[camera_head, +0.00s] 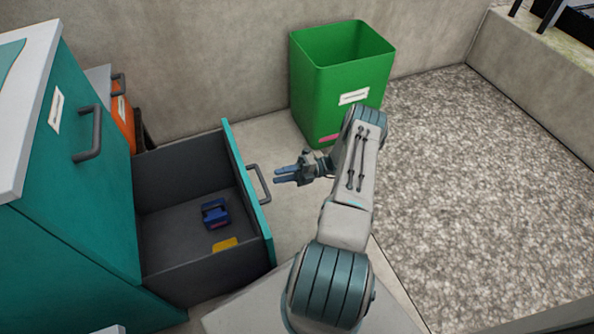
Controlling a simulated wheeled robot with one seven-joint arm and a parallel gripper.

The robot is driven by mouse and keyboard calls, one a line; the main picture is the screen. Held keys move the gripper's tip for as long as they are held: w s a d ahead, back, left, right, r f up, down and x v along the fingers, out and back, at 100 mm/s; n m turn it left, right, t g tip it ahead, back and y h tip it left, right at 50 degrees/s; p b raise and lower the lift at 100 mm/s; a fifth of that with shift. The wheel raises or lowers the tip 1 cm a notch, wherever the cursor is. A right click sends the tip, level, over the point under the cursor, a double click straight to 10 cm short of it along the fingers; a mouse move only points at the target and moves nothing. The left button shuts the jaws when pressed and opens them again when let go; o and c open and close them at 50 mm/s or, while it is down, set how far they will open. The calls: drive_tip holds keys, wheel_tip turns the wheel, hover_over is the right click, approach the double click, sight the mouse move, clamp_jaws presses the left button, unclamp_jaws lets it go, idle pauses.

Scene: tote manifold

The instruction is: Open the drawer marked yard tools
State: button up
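A teal cabinet (62,190) with a pale top stands at the left. Its lower drawer (250,208) is pulled well out, showing a dark grey inside. A blue object (215,213) and a yellow object (224,244) lie in it. The drawer's grey handle (261,184) is on its teal front. My gripper (279,175) is just right of this handle, its fingers pointing left towards it. I cannot tell whether it touches the handle or how far its fingers are apart. The upper drawer is closed, with a grey handle (87,134) and a white label (56,111) too small to read.
A green open bin (325,95) with a white label stands at the back wall, behind my arm. An orange unit (122,118) with a handle stands behind the cabinet. Gravel ground (470,200) at the right is clear.

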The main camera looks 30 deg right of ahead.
drive_tip(key=v, duration=0.6)
drive_tip(key=shift+d, duration=0.35)
drive_tip(key=shift+s+f, duration=0.1)
drive_tip(key=shift+f, duration=0.05)
